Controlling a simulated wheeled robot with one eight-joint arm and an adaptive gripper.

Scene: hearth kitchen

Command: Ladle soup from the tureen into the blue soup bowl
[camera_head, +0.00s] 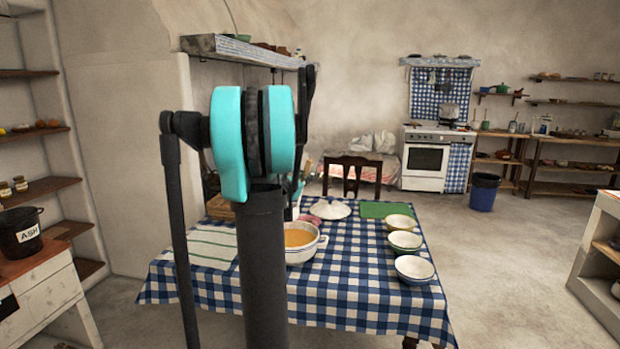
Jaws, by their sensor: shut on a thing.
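The white tureen (302,256) stands on the checked table, partly hidden behind my arm. Orange soup (298,238) shows inside it. Three bowls stand in a row along the table's right side. The nearest, with a bluish rim, looks like the blue soup bowl (414,269) and appears empty. Behind it are a green-rimmed bowl (405,242) and a yellowish bowl (399,223). My arm's dark links and turquoise joint fill the left middle of the view. My gripper cannot be made out behind them, and no ladle can be made out.
The blue-and-white checked cloth (350,290) covers the table. A white lid (330,209) and a green mat (384,210) lie towards the back. A striped towel (213,245) lies at left. A dark chair (352,175) stands behind. The floor at right is clear.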

